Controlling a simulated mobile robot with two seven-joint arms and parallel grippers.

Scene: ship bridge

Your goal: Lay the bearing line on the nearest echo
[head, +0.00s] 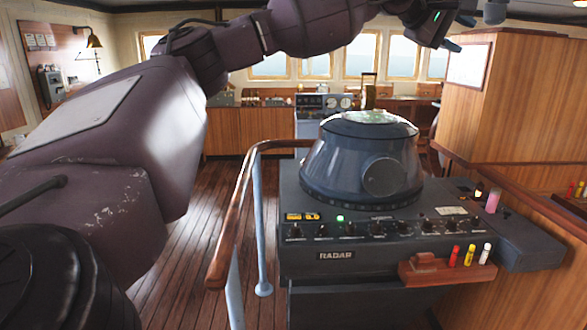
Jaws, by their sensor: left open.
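The radar console (345,262) stands at the centre right, with the word RADAR on its front. A dark round housing (335,165) rises from it. Its greenish screen (370,117) on top is seen at a very flat angle, so I cannot make out the echoes or the bearing line. A row of black knobs (376,230) and a lit green lamp (340,218) run along the front panel. My left gripper (457,33) is open at the top right, above and right of the screen and apart from it. My right gripper is not in view.
A wooden handrail (232,225) on pale posts curves along the console's left side. A wooden cabinet (520,110) stands at the right. Plank floor (200,250) is open at the left.

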